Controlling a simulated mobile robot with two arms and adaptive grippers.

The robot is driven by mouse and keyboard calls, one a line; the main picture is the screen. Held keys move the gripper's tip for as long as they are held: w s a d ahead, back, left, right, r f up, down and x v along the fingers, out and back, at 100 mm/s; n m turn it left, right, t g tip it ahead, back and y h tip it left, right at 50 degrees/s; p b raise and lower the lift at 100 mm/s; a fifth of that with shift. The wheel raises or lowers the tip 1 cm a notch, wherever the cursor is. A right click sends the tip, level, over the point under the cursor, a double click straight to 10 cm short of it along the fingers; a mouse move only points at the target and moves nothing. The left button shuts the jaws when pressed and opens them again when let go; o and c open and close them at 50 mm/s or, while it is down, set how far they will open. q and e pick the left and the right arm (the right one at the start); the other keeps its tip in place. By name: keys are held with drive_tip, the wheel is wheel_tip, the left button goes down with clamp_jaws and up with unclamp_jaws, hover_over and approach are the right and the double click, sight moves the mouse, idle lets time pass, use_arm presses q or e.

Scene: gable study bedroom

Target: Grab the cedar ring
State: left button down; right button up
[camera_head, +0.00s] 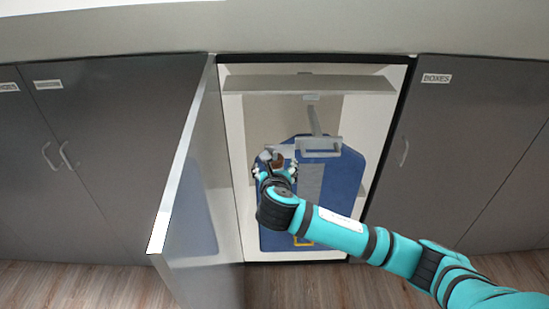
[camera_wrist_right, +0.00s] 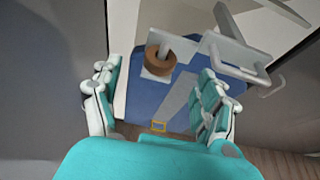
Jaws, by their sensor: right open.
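The cedar ring, a brown wooden ring (camera_wrist_right: 160,61), sits at a pale grey post and plate in front of a blue panel-like item in the right wrist view. In the head view a small brown part of the ring (camera_head: 277,160) shows just beyond my right gripper (camera_head: 275,171), which partly covers it. My right gripper is open, and it also shows in the wrist view (camera_wrist_right: 160,92) with its teal fingers to the left and right, apart from the ring. Nothing is between the fingers. My left gripper is not in view.
The ring is inside an open cabinet with a pale interior. Its open door (camera_head: 190,190) stands out on the left. A shelf (camera_head: 308,84) crosses above. A grey bracket (camera_head: 318,146) and the blue item (camera_head: 340,190) are close by. Shut grey cabinets flank it.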

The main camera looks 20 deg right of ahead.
sight(275, 162)
drive_tip(key=shift+x, duration=1.2)
drive_tip(key=p+x, duration=0.1)
drive_tip(key=x, duration=0.3)
drive_tip(key=shift+s+d+f+p, duration=0.1)
drive_tip(key=shift+f+p, duration=0.1)
drive_tip(key=shift+p, duration=0.2)
drive_tip(key=shift+w+f, duration=0.2)
drive_tip(key=shift+w, duration=0.1)
drive_tip(key=shift+w+d+f, duration=0.15)
drive_tip(key=c, duration=0.6)
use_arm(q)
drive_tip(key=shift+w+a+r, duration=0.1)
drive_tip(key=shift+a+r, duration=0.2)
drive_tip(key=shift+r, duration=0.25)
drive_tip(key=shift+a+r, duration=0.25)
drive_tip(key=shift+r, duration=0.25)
use_arm(e)
drive_tip(key=c, duration=0.4)
